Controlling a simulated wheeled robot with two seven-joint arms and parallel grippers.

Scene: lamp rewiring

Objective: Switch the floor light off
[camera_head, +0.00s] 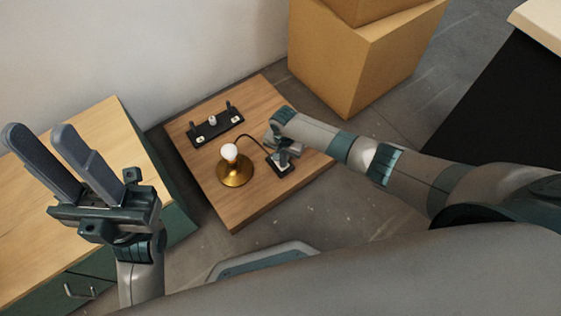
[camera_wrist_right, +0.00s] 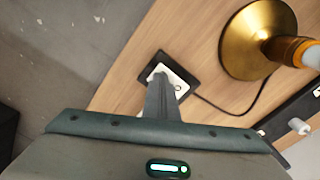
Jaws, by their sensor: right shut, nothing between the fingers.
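The floor light has a round brass base (camera_head: 236,174) and a white bulb (camera_head: 229,152); I cannot tell surely whether it is lit. A black cord runs from it to a small black switch box (camera_head: 287,170) with a pale rocker, on the wooden board. My right gripper (camera_head: 284,153) is shut and empty over this box. In the right wrist view, its closed fingers (camera_wrist_right: 158,78) point down at the rocker (camera_wrist_right: 178,80) and partly cover it; contact is unclear. The brass base (camera_wrist_right: 250,45) is right of the box. My left gripper (camera_head: 39,130) is open and empty, far left.
A black strip (camera_head: 216,128) with a white part and upright posts lies at the back of the wooden board (camera_head: 240,210). A wood-topped green cabinet (camera_head: 110,122) stands left. Cardboard boxes (camera_head: 350,60) stand behind on the right.

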